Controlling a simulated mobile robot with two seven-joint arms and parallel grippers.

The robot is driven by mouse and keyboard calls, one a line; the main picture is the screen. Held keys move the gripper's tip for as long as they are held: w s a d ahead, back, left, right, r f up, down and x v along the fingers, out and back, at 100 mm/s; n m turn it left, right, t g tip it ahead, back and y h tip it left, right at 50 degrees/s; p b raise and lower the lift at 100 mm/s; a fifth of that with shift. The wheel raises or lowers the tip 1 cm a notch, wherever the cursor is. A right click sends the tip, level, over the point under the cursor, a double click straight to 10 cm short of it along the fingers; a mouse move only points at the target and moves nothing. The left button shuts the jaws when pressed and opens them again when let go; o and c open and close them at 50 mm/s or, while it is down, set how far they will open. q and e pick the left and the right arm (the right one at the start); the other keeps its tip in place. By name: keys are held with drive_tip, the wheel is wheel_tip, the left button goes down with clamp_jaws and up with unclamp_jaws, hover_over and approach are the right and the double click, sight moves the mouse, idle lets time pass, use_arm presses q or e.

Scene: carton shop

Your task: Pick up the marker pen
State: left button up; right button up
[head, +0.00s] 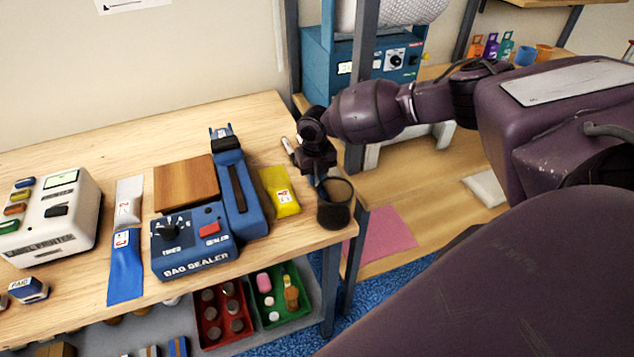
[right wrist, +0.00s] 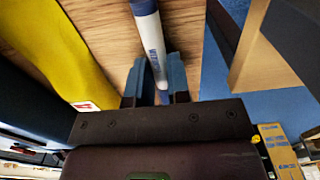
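The marker pen (right wrist: 150,35) is white with dark blue parts and lettering. In the right wrist view it runs from the top edge down between my right fingers. My right gripper (right wrist: 160,80) has its two blue-grey fingers close along both sides of the pen and looks shut on it. In the head view my right gripper (head: 318,178) points down at the table's right end, beside the black mesh cup (head: 335,208). A white end of the pen (head: 287,146) shows at the gripper's left; the rest is hidden. My left gripper is out of view.
Red (head: 222,318) and green (head: 280,300) trays sit on the shelf below. The table's back is clear.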

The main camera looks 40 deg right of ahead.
clamp_jaws()
